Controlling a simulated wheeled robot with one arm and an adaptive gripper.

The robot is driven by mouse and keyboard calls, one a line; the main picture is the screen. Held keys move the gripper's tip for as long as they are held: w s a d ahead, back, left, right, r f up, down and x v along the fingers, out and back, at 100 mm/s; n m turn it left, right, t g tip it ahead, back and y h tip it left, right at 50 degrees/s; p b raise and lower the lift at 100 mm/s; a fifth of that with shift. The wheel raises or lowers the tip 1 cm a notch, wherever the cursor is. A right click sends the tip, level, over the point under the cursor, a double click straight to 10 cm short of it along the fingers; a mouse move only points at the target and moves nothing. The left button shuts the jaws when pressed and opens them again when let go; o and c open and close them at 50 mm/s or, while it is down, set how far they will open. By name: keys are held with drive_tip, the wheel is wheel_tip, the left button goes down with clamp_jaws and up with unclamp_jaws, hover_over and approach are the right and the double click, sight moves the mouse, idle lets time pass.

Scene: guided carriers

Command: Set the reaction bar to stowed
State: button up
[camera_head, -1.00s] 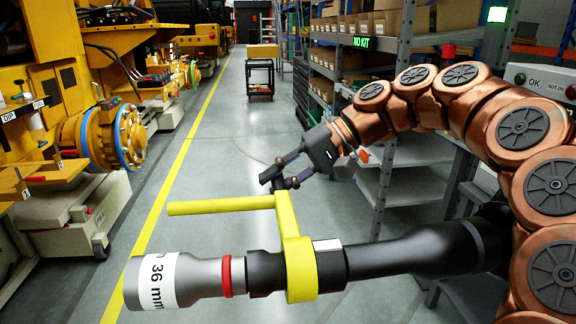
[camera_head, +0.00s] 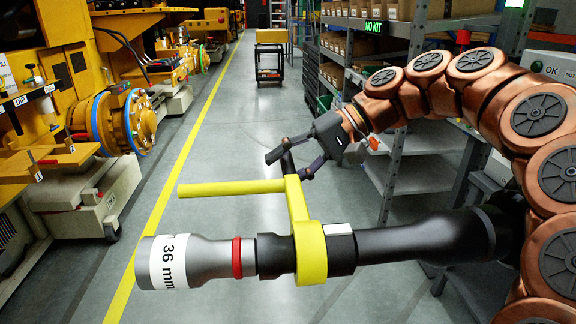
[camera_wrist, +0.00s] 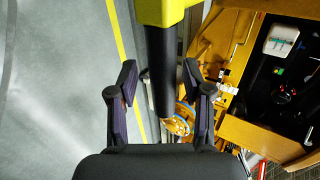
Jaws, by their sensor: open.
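The yellow reaction bar (camera_head: 232,188) is a collar around a grey and black tool (camera_head: 200,262) marked "36 mm". Its upright arm rises from the collar, and a long straight bar points left from the arm's upper end. A dark post (camera_head: 287,162) stands at that upper end. My gripper (camera_head: 290,163) is open, with its fingers around the post. In the wrist view the dark post (camera_wrist: 167,60) lies between the two spread fingers, with yellow (camera_wrist: 160,10) at its top. I cannot tell whether either finger touches it.
Yellow machinery (camera_head: 110,125) on pale wheeled bases lines the left, beyond a yellow floor line. A cart (camera_head: 270,62) stands farther down the aisle. The floor between is clear.

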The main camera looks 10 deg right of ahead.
drive_tip(key=v, duration=0.7)
drive_tip(key=shift+d, duration=0.2)
drive_tip(key=shift+r, duration=0.1)
